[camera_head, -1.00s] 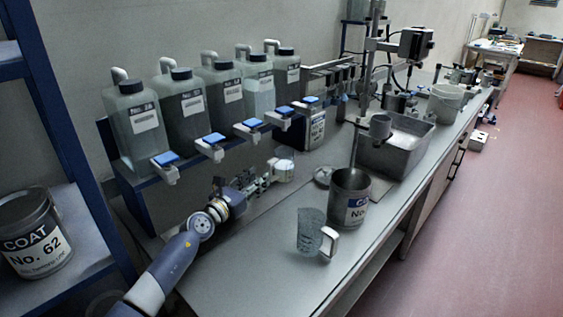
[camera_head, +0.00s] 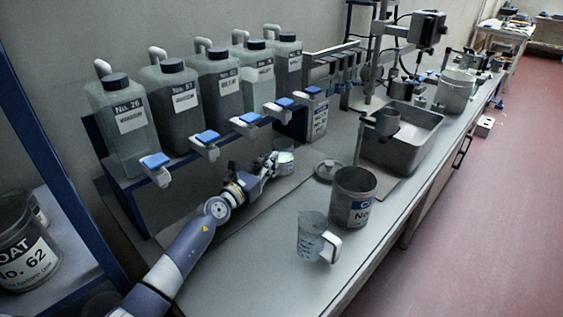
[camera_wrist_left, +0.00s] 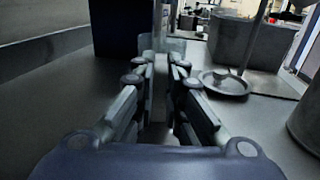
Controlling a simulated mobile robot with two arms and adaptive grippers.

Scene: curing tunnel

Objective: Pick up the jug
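A clear jug (camera_head: 285,158) stands on the bench below the row of bottles, at the tip of my left gripper (camera_head: 268,163). In the left wrist view the clear jug (camera_wrist_left: 177,46) is just beyond my left fingers (camera_wrist_left: 162,68). Its pale handle (camera_wrist_left: 160,75) is between them, with a finger close on either side; whether they press on it I cannot tell. Another clear jug (camera_head: 311,236) with a white handle stands upright near the bench's front edge, apart from the gripper. My right gripper is not in view.
A grey metal can (camera_head: 352,205) stands behind the front jug, and a round lid (camera_head: 327,170) lies near it. A grey basin (camera_head: 412,158) is farther right. Bottles with blue-topped taps (camera_head: 205,138) overhang my left arm. The front left bench is clear.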

